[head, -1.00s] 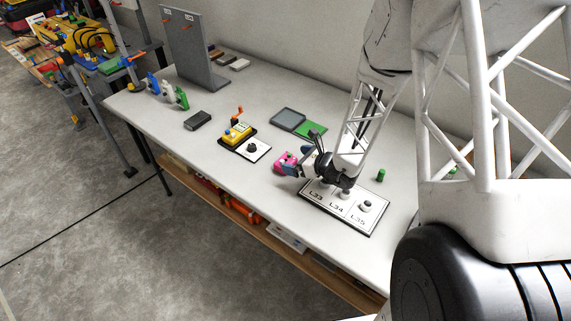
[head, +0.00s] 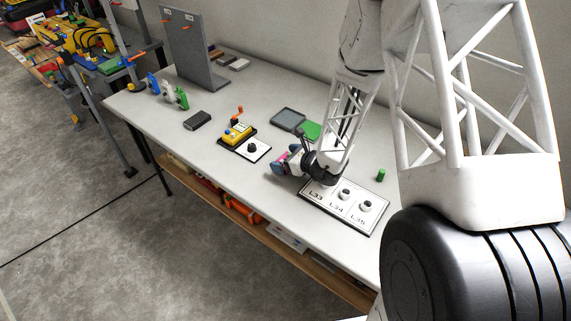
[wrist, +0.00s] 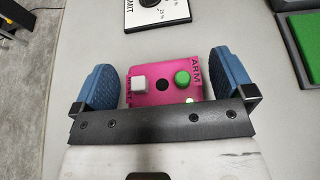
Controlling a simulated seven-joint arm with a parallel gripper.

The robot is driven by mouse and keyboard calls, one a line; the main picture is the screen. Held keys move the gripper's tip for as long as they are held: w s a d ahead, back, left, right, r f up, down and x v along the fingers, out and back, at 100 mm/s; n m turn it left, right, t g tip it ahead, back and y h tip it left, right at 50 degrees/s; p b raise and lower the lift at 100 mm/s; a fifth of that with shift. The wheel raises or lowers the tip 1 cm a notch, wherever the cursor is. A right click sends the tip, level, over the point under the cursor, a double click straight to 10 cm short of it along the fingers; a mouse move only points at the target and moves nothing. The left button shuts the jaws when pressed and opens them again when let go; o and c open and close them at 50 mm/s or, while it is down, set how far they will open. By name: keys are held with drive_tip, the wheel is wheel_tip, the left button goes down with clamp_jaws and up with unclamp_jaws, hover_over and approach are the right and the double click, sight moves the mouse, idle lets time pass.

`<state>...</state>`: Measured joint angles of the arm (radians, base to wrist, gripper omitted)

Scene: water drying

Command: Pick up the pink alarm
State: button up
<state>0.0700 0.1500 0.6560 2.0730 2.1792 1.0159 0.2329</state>
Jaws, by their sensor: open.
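The pink alarm (wrist: 160,93) is a pink box with a white button, a dark round spot and a green button on its face, with dark lettering at its edges. It sits on the white table (head: 225,173). In the wrist view it lies between the two blue finger pads of my gripper (wrist: 165,80), with a gap at each side. My gripper is open around it. In the head view my gripper (head: 287,160) mostly hides the alarm, and only a bit of pink shows.
A yellow device (head: 236,133) and a white panel with a black knob (head: 253,148) stand to the left. A label board (head: 345,207) with several knobs lies to the right. A grey tray (head: 287,119) and green pad (head: 312,130) lie behind. The table's front edge is near.

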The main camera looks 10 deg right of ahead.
drive_tip(key=c, duration=0.9)
drive_tip(key=shift+r, duration=0.15)
drive_tip(key=shift+r, duration=0.7)
drive_tip(key=shift+s+r, duration=0.3)
drive_tip(key=shift+r, duration=0.2)
drive_tip(key=shift+s+r, duration=0.25)
drive_tip(key=shift+r, duration=0.25)
drive_tip(key=s, duration=0.5)
drive_tip(key=s+d+r, duration=0.1)
drive_tip(key=s, duration=0.8)
drive_tip(key=shift+s+d+r, duration=0.15)
drive_tip(key=shift+s+d, duration=0.25)
